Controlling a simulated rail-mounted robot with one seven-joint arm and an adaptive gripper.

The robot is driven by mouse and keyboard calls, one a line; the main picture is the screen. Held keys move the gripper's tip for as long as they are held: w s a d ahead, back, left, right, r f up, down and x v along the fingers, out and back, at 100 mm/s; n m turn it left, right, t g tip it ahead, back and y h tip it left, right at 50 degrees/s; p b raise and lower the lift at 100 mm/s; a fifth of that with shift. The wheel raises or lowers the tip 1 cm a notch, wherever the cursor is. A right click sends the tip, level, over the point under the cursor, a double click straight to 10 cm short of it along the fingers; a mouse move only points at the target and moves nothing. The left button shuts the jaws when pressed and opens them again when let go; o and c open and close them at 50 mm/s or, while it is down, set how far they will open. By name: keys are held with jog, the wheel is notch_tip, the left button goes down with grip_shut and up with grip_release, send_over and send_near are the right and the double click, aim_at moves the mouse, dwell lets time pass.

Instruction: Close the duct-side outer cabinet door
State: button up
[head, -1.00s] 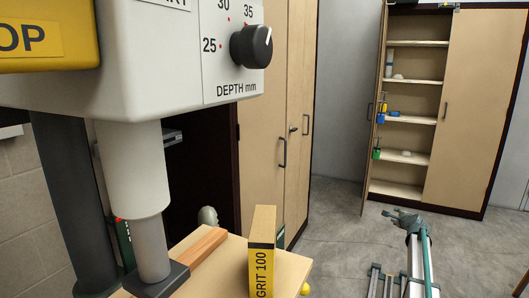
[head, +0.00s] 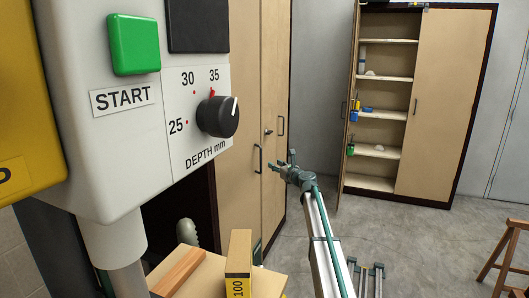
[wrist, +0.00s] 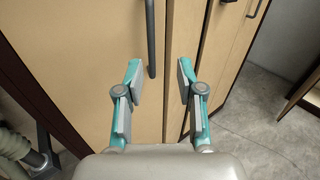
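The near cabinet's light wood door (head: 238,150) stands left of centre in the head view, with a dark vertical handle (head: 258,158). A second door panel (head: 273,75) with its own handle (head: 281,126) is beyond it. My gripper (head: 281,163) is raised in front of these doors. In the wrist view my gripper (wrist: 160,72) is open and empty, its two fingers facing the doors. I cannot tell whether the fingers touch a door. A ribbed grey hose (head: 187,233) is at the left, also low in the wrist view (wrist: 14,146).
A machine with a depth knob (head: 218,116) fills the left. A stool (head: 508,255) stands right.

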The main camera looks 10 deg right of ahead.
aim_at(261, 156)
jog(key=x, duration=0.3)
jog(key=a+x, duration=0.1)
jog(key=x, duration=0.3)
jog(key=r+p+x, duration=0.1)
jog(key=x, duration=0.3)
jog(key=shift+a, duration=0.25)
jog(key=shift+s, duration=0.1)
grip_shut()
